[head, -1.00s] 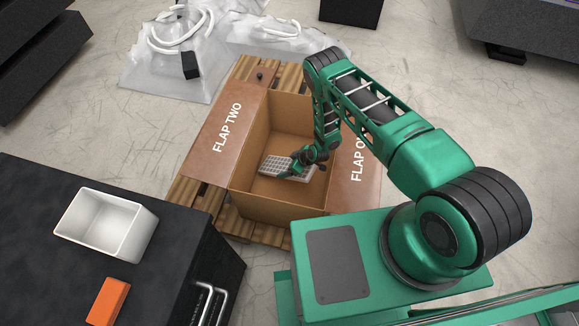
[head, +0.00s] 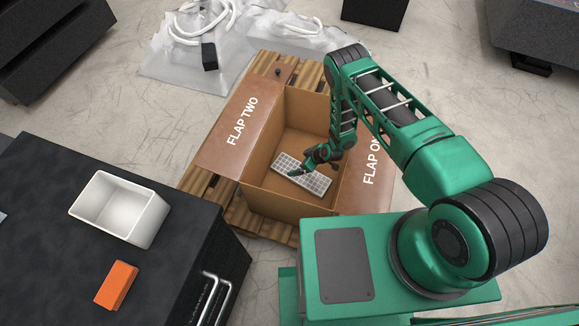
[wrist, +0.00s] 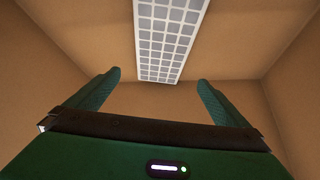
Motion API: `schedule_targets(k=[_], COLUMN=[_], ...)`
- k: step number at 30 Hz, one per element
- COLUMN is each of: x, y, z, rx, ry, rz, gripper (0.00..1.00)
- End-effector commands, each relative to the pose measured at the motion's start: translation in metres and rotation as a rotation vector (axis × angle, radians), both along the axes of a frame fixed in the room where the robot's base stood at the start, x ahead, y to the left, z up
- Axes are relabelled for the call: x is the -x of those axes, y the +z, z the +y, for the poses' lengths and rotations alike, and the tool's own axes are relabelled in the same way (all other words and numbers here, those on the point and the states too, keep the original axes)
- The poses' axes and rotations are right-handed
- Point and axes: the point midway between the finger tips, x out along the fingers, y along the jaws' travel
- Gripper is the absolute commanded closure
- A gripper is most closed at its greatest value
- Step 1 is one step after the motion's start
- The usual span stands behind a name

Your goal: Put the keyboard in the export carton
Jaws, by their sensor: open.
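The keyboard (head: 318,184) is a pale slab with grey keys and lies inside the open export carton (head: 285,206), low near its floor. Whether it lies fully flat I cannot tell. My gripper (head: 296,170) reaches down into the carton over the keyboard's left part. In the wrist view my gripper (wrist: 159,78) is open, its two green fingers apart, with the keyboard (wrist: 168,38) ahead of the fingertips and touching neither finger. Its far end is cut off by the top edge there.
Carton flaps marked FLAP TWO (head: 240,122) and FLAP ONE (head: 368,170) fold outward. The carton stands on a wooden pallet (head: 205,195). A dark bench (head: 60,215) at left holds a white bin (head: 150,228) and an orange block (head: 116,285). Plastic-wrapped items (head: 180,65) lie behind.

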Motion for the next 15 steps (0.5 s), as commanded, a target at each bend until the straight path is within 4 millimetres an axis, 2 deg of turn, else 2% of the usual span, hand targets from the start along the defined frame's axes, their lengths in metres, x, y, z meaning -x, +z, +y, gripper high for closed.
schedule_targets(k=[5, 15], x=[0.0, 0.045], y=[0.032, 0.067], z=[0.001, 0.051], rx=[-0.001, -0.002], ry=[-0.001, 0.003], rz=[-0.002, -0.001], gripper=[0.0, 0.0])
